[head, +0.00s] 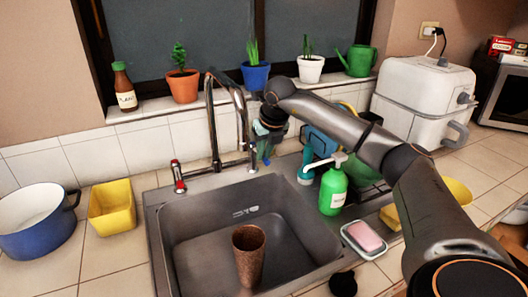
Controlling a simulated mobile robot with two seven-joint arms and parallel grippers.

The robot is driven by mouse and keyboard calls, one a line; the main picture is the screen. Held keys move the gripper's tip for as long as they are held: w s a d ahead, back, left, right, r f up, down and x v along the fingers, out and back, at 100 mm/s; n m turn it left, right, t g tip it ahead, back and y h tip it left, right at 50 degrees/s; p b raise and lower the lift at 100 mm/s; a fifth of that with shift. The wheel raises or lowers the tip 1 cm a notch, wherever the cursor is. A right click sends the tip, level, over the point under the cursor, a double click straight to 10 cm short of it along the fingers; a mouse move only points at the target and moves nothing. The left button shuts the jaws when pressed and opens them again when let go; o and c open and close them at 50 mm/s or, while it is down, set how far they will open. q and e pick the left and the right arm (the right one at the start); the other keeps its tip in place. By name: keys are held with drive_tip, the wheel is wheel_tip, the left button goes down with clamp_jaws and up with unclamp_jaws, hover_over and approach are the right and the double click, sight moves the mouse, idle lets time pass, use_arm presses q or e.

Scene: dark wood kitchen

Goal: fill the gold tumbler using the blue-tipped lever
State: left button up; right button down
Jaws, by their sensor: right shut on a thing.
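The gold tumbler (249,256) stands upright in the sink (190,222), with its open mouth facing up. The tall faucet (212,125) rises behind the sink, and its spout arches over to the right. A red-tipped lever (177,176) is on the faucet's left side. My left gripper is out of view.
A green soap bottle (332,192) and a pink soap bar on a dish (348,248) stand right of the sink. A yellow container (112,208) and a blue pot (38,235) are on the left. Potted plants line the sill. My right arm crosses above the right counter.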

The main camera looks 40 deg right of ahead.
drive_tip(key=shift+d, duration=0.1)
drive_tip(key=d+n+p, duration=0.1)
drive_tip(key=d+n+y, duration=0.1)
drive_tip(key=shift+s+n+p, duration=0.15)
drive_tip(key=shift+n+p, duration=0.2)
drive_tip(key=shift+n, duration=0.05)
drive_tip(key=c, duration=0.8)
unclamp_jaws()
drive_tip(key=shift+c, duration=0.2)
drive_tip(key=shift+r, duration=0.1)
drive_tip(key=v, duration=1.2)
drive_tip(key=shift+s, duration=0.2)
